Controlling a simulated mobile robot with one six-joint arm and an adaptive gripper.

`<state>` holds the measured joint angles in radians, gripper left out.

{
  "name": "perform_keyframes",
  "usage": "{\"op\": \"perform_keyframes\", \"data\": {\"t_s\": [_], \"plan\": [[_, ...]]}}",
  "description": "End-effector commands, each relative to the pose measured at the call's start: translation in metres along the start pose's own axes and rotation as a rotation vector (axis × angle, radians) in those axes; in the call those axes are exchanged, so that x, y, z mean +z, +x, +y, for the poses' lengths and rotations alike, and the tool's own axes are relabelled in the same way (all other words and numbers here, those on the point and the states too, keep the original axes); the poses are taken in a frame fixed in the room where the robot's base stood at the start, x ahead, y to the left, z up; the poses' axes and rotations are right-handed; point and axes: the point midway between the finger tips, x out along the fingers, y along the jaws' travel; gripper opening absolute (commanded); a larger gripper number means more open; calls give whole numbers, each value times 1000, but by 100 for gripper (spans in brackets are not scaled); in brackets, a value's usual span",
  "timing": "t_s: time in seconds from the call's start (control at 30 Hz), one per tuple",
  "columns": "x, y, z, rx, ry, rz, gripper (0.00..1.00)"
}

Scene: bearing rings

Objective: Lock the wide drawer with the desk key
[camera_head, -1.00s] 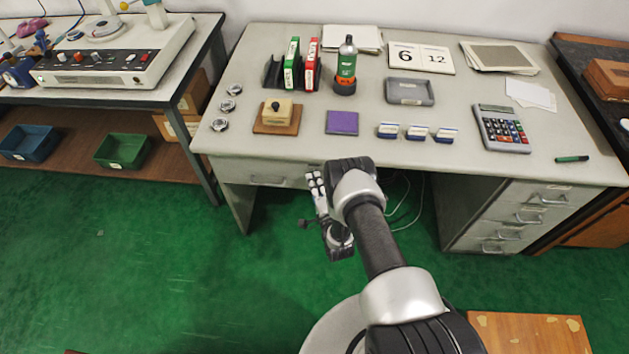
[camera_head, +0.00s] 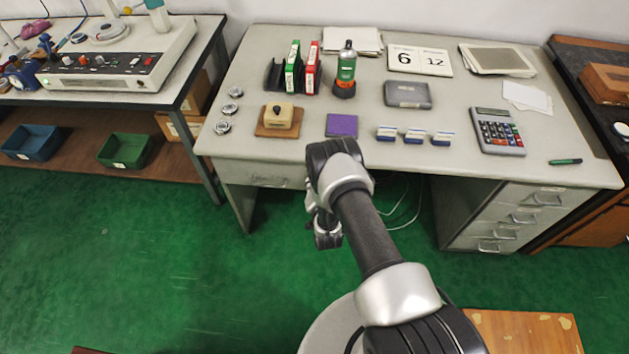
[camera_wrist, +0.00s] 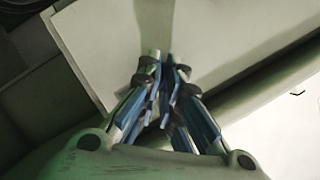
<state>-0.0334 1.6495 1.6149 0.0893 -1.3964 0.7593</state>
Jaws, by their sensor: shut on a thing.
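The wide drawer (camera_head: 262,173) is under the left part of the desk top, with its pale front partly hidden by my arm. In the head view my gripper is mostly hidden behind my wrist, close to the drawer. In the wrist view my gripper (camera_wrist: 166,72) is shut, with its fingertips in front of a pale flat panel. The desk key is too hidden and blurred between the fingers to make out its shape. I cannot tell whether its tip touches the lock.
The grey desk (camera_head: 460,165) holds a calculator (camera_head: 497,131), a purple pad (camera_head: 342,125) and a stamp block (camera_head: 279,117). A drawer stack (camera_head: 520,215) stands at the right under the desk. Green floor is open at the left front.

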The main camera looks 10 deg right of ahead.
Motion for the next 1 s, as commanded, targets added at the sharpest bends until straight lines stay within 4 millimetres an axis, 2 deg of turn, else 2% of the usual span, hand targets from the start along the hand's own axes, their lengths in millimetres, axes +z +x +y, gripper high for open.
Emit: {"op": "perform_keyframes", "data": {"t_s": [0.5,1.0], "plan": [[0,2,-5,174,-432,4,0],[0,2,-6,267,-650,6,0]]}}
